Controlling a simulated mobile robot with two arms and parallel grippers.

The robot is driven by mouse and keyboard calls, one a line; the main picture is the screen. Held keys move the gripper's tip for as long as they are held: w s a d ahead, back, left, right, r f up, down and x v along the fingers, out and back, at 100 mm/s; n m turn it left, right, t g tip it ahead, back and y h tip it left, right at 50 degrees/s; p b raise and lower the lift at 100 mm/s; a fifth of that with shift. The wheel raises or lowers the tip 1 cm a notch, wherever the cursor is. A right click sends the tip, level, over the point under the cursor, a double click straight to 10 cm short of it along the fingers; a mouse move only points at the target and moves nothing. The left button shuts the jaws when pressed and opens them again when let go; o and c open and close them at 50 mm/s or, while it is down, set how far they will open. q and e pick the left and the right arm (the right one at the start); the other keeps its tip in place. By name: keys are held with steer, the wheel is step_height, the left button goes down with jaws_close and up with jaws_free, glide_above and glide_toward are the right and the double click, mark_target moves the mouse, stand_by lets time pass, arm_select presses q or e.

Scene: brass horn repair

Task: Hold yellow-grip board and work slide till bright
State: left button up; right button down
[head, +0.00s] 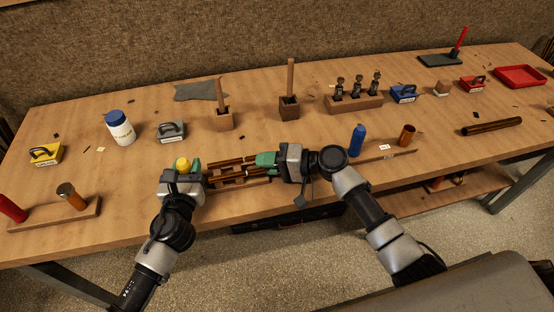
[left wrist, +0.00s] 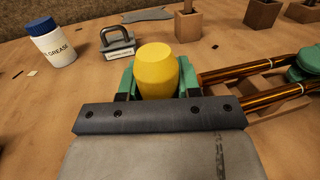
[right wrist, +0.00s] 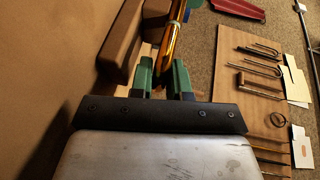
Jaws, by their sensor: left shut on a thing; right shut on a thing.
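My left gripper (head: 183,166) is shut on a yellow grip (head: 182,162) near the table's front edge. In the left wrist view the green fingers flank this grip (left wrist: 155,68). The brown, tarnished slide tubes (head: 231,162) run right from beside it, over a wooden board (left wrist: 270,91) mostly hidden below them. My right gripper (head: 266,160) is shut on the slide's right end. In the right wrist view a shiny amber tube (right wrist: 173,38) runs away from its green fingers (right wrist: 160,78).
Behind stand a grease bottle (head: 120,130), a grey handled block (head: 171,131) and two wooden blocks with upright sticks (head: 223,119) (head: 289,108). A blue bottle (head: 357,140) and copper cup (head: 407,135) stand right; a dark tube (head: 491,126) lies farther right.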

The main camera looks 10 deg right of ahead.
steer(key=c, duration=1.1)
jaws_free()
steer(key=shift+f, duration=0.15)
steer(key=shift+d, duration=0.1)
steer(key=v, duration=1.2)
